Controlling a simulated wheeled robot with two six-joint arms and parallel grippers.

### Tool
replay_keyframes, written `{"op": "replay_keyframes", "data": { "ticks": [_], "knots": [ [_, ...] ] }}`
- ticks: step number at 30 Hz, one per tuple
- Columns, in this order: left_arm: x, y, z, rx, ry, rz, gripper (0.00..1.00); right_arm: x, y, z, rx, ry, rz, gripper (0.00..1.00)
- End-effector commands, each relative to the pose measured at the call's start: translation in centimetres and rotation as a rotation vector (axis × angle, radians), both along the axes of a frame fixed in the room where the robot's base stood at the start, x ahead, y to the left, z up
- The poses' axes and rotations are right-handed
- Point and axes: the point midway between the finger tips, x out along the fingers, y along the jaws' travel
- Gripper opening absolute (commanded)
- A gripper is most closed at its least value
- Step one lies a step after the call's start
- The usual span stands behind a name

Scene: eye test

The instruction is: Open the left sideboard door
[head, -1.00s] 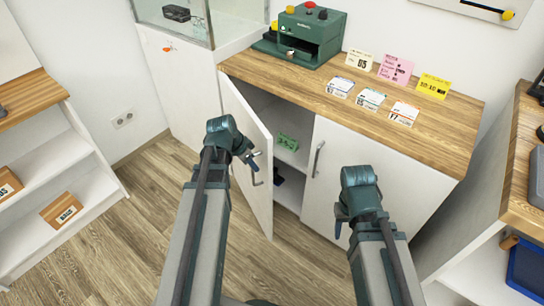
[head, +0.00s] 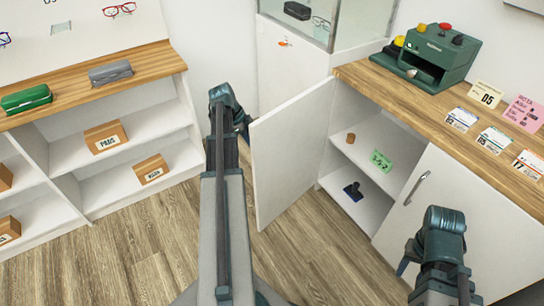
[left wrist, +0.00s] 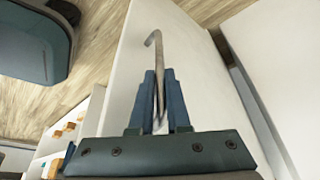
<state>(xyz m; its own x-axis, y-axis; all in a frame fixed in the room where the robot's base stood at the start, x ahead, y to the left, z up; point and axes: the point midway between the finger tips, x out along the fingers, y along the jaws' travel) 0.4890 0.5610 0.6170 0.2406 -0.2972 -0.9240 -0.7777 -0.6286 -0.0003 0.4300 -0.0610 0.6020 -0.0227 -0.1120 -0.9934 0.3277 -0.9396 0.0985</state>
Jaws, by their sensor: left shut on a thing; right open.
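The left sideboard door (head: 287,150) is a white panel standing wide open in the head view, swung out to the left. Its metal handle (left wrist: 153,45) shows in the left wrist view between the blue fingers of my left gripper (left wrist: 161,100), which is shut on it. In the head view my left gripper (head: 243,122) is at the door's outer edge, mostly hidden by my arm; the handle is hidden there. The sideboard (head: 425,98) has a wooden top. My right gripper (head: 409,262) is open and empty in front of the closed right door (head: 455,215).
Inside the sideboard are a brown cylinder (head: 351,138), a green card (head: 381,161) and a dark blue object (head: 353,191). A green machine (head: 438,58) and cards stand on top. A white shelf unit (head: 130,135) is at the left. Floor (head: 310,245) below the door is clear.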

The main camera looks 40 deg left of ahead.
Motion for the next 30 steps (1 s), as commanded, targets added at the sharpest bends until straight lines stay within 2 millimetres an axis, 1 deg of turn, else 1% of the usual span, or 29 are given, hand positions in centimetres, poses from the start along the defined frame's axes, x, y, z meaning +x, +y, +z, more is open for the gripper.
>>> {"op": "replay_keyframes", "data": {
  "ticks": [1,3,7,12,15,19,30],
  "knots": [
    [0.7,2.0,0.0,0.0,0.002,0.004,0.0,0.0,0.0,0.0,0.0,0.0,0.0,0.5],
    [1.1,3.7,0.0,0.0,0.002,0.003,0.0,0.0,0.0,0.0,0.0,0.0,0.0,0.5],
    [1.9,6.2,0.0,0.0,0.002,0.003,0.0,0.0,0.0,0.0,0.0,0.0,0.0,0.5],
    [2.6,8.3,0.0,0.0,0.001,0.002,0.0,0.0,0.0,0.0,0.0,0.0,0.0,0.5],
    [2.9,9.1,0.0,0.0,0.0,0.001,0.0,0.0,0.0,0.0,0.0,0.0,0.0,0.5],
    [3.1,9.5,0.0,0.0,0.0,0.001,0.0,0.0,0.0,0.0,0.0,0.0,0.0,0.5],
    [3.2,9.6,0.0,-0.001,0.0,0.001,0.0,0.0,0.0,0.0,0.0,0.0,0.0,0.5]
  ]
}}
